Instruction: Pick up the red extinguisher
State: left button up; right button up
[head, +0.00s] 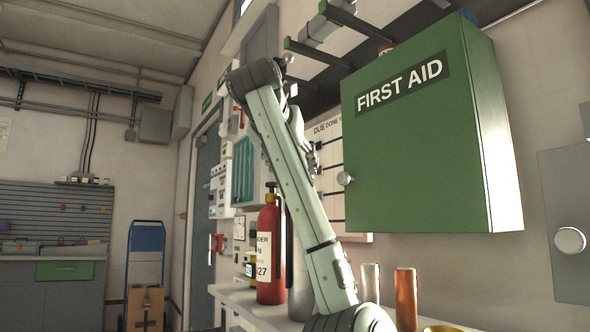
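The red extinguisher (268,220) stands upright on a light shelf (236,297) along the wall, left of the arm link that crosses the middle of the head view. It has a dark top and a pale label with dark lettering. A grey cylinder (299,277) stands close on its right, partly hidden by the arm. One of my arms rises from the bottom edge to a dark joint at the upper left. I cannot make out either gripper, and nothing is seen gripping the extinguisher.
A green first aid cabinet (420,150) juts from the wall at right. A silver cylinder (369,283) and a copper cylinder (406,298) stand below it. A blue hand truck (146,240) with a box and a grey workbench (50,285) are at the far left.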

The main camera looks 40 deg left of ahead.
aim_at(271, 290)
jog(key=u, duration=1.25)
